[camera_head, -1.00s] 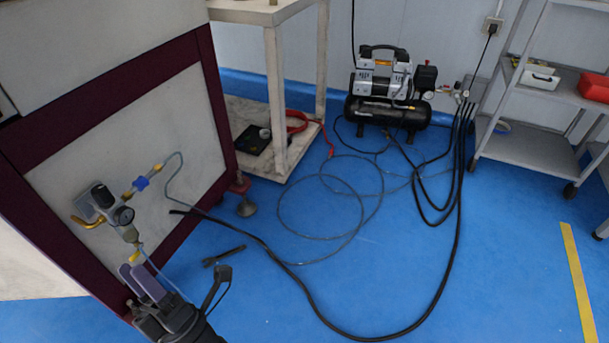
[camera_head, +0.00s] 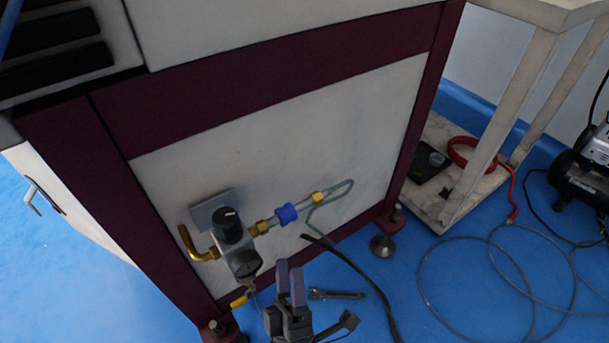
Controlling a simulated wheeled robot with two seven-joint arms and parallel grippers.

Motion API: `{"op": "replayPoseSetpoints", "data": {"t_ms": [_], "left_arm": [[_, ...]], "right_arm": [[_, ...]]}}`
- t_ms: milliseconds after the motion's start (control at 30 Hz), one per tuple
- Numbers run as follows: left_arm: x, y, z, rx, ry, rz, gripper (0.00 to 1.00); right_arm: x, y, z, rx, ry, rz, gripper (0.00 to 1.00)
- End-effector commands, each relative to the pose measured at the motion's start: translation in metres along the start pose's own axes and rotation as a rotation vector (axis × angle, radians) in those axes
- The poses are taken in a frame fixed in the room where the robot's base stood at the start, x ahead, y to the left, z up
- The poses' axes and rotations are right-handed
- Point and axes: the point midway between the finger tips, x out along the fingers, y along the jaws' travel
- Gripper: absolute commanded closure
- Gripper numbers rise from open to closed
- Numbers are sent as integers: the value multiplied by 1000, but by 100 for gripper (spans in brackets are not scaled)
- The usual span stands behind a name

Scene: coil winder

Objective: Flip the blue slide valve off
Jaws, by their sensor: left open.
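The blue slide valve (camera_head: 286,214) is a short blue sleeve between brass fittings, on the air line at the side of the machine. To its left is the regulator (camera_head: 231,226) with a black knob and a round gauge. My left gripper (camera_head: 290,285) is below the valve, in front of the machine's lower edge. Its two purple-grey fingers point up and stand a little apart, with nothing between them. It does not touch the valve in this view. My right gripper is not in view.
The machine's white panel (camera_head: 290,140) with maroon frame fills the middle. A wrench (camera_head: 335,294) and a black hose (camera_head: 362,275) lie on the blue floor. A white stand (camera_head: 500,120) and part of the compressor (camera_head: 585,180) are at right. The floor at lower right holds loose hose loops.

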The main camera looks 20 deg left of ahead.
Motion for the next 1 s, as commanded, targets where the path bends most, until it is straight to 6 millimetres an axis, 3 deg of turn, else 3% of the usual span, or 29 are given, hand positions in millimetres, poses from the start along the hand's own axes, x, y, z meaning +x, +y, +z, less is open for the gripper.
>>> {"op": "replayPoseSetpoints", "data": {"t_ms": [67,433,600,800,1000], "left_arm": [[6,0,0,-1,2,2,21],[85,0,0,-1,2,3,21],[99,0,0,0,1,0,21],[99,0,0,1,0,0,21],[99,0,0,0,1,0,62]], "right_arm": [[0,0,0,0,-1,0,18],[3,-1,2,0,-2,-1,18],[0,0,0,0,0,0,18],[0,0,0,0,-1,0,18],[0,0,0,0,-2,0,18]]}}
